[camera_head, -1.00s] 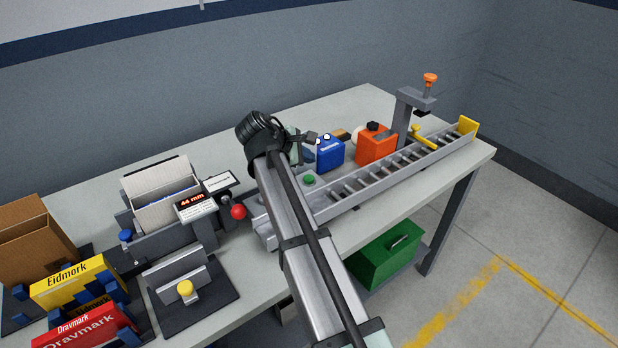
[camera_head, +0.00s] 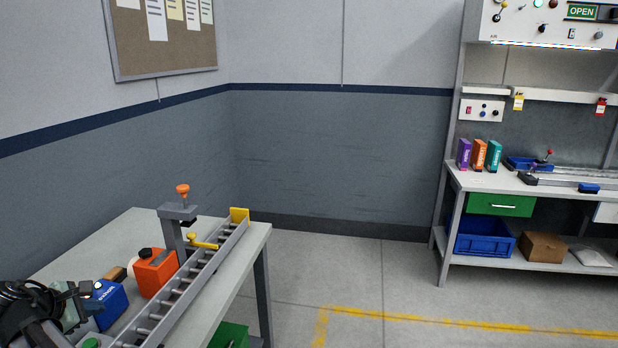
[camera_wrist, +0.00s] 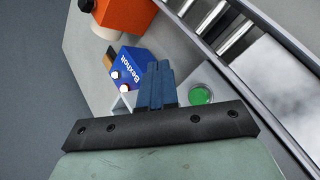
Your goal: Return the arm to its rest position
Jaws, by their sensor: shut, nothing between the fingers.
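My gripper (camera_wrist: 157,84) is shut and empty in the wrist view, its blue fingers together above the table. In the head view my arm shows at the lower left corner, with the gripper end (camera_head: 82,290) beside a blue container (camera_head: 108,303). The same blue container, lettered "Bexholt", shows in the wrist view (camera_wrist: 128,68) just past the fingertips; I cannot tell whether they touch. Most of my arm is outside the head view.
An orange container (camera_head: 155,272) and a roller conveyor (camera_head: 185,290) with a yellow end stop stand on the grey table (camera_head: 60,262). An orange-knobbed post (camera_head: 174,235) rises behind the conveyor. Open floor (camera_head: 350,280) lies between this table and a workbench (camera_head: 520,184) at right.

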